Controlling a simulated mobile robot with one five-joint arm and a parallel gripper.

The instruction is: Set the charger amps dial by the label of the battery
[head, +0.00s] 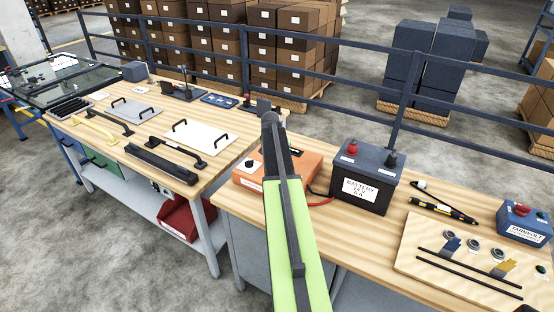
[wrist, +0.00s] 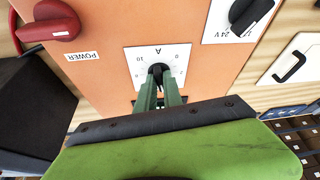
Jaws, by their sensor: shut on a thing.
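The orange charger (head: 308,170) stands on the wooden bench beside the dark battery (head: 352,176), partly hidden by my arm. The battery's white label (head: 359,190) reads BATTERY with two small lines below, which look like 24 V and 6 A, though blurred. In the wrist view, the charger's amps dial (wrist: 178,55) is a white plate marked A, with 10 and other numbers around it. My gripper (wrist: 158,78) is shut on the dial's black knob (wrist: 157,69). The fingers hide the knob's lower side, and I cannot tell where it points.
On the charger face are a red POWER knob (wrist: 48,22) and a 12/24 V selector (wrist: 247,14), either side of the dial. A blue Tarnvolt box (head: 525,224) and a tool board (head: 430,250) lie right of the battery. A red lead (head: 320,203) runs between charger and battery.

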